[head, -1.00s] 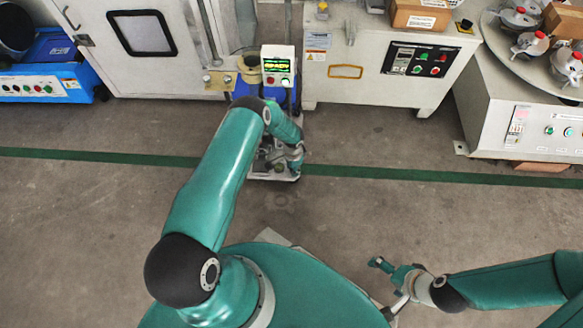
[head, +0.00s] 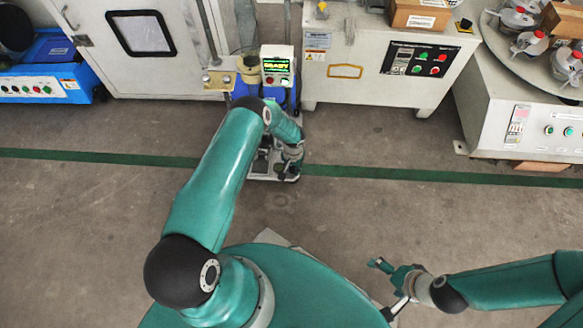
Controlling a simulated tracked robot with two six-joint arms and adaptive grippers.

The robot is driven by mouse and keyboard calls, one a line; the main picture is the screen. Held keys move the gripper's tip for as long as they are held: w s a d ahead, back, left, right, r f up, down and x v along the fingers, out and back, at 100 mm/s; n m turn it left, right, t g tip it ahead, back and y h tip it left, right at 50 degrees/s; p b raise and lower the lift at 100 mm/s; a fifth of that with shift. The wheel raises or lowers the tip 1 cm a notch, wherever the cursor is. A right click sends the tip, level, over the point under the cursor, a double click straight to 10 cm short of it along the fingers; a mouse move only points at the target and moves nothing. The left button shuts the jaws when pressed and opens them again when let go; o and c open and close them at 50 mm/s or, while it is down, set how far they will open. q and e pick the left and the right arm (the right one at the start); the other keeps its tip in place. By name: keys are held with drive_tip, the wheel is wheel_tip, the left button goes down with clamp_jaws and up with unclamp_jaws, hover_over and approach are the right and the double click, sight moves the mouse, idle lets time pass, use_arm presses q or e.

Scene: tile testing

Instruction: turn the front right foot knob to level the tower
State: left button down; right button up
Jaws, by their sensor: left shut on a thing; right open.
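The tower (head: 278,66) stands at the upper middle, with a lit green display on a white panel, blue sides and a pale base plate (head: 262,178) on the floor. My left arm covers much of its lower part. My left gripper (head: 284,172) points down at the front right of the base plate and is shut on the front right foot knob, which is mostly hidden by the fingers. My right gripper (head: 380,265) is open and empty, low over the floor at the lower right, well apart from the tower.
A white cabinet with a window (head: 143,34) stands left of the tower, and a control cabinet (head: 345,72) stands close on its right. A machine with a round table (head: 545,72) is at the far right. The floor in front is clear, with a green line (head: 430,175).

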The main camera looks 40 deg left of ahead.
use_arm(q)
drive_tip(key=shift+s+d+f, duration=0.1)
drive_tip(key=shift+s+f, duration=0.05)
drive_tip(key=shift+s, duration=0.15)
drive_tip(key=c, duration=1.1)
unclamp_jaws()
drive_tip(key=shift+o, duration=1.1)
drive_tip(key=shift+w, duration=0.2)
drive_tip(key=shift+w+r, duration=0.1)
drive_tip(key=shift+r, duration=0.5)
wheel_tip(320, 180, up, 11)
